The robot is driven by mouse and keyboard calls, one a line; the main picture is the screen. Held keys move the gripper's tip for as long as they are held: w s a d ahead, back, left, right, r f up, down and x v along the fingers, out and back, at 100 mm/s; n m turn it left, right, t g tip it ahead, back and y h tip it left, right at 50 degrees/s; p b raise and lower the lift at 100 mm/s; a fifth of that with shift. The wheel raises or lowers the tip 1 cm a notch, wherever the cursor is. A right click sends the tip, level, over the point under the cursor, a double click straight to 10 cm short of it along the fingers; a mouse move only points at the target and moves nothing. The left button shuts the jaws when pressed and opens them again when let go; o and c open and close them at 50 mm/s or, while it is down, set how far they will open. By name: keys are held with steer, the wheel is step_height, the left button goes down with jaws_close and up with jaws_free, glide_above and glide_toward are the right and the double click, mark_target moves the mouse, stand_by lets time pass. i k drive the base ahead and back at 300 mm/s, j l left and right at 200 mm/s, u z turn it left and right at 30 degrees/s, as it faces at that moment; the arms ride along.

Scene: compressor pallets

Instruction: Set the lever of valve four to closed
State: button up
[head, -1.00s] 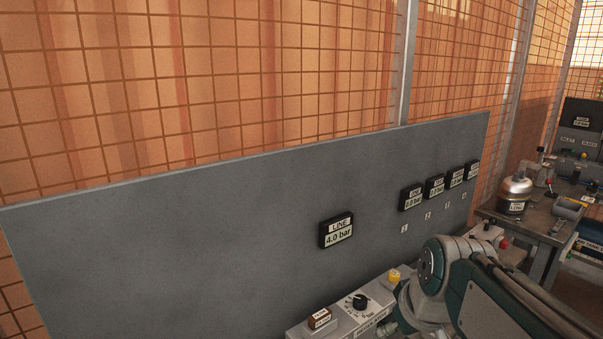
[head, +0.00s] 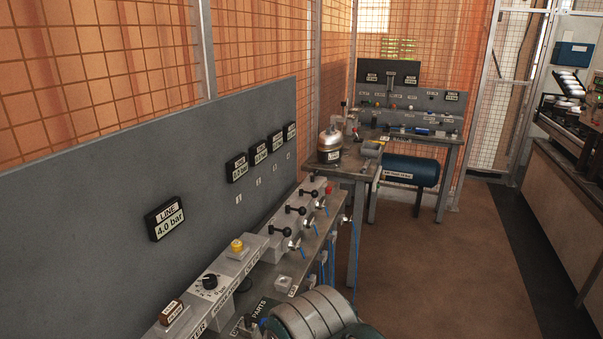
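A row of valves with black-knobbed levers stands on a grey manifold along the bench below the panel. The near levers (head: 281,231), (head: 297,210) and (head: 309,193) show clearly. The farthest one, by the panel's far end, is small, and I take it to be the valve four lever (head: 315,177); I cannot tell its position. Small number plates on the panel sit above the row, the farthest plate (head: 289,156) too small to read surely. My gripper is not in view.
The line gauge (head: 166,218) reads 4.0 bar, with several smaller gauges beyond it. A yellow button (head: 237,246) and a black dial (head: 210,282) sit nearer. A red part (head: 328,188) is beside the far levers. A table (head: 343,172) stands beyond. The floor at right is clear.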

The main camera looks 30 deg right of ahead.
mark_target(315, 171)
steer(key=i+l, duration=0.25)
steer(key=l, duration=0.15)
steer(key=i+l, duration=0.25)
steer(key=l, duration=0.2)
steer(key=i+l, duration=0.25)
steer(key=l, duration=0.15)
steer(key=i+l, duration=0.25)
steer(key=l, duration=0.15)
steer(key=i+l, duration=0.25)
steer(key=l, duration=0.2)
steer(key=i+l, duration=0.25)
steer(key=l, duration=0.15)
steer(key=i+l, duration=0.25)
steer(key=l, duration=0.15)
steer(key=i+l+u, duration=0.1)
steer(key=i+l, duration=0.15)
steer(key=l, duration=0.2)
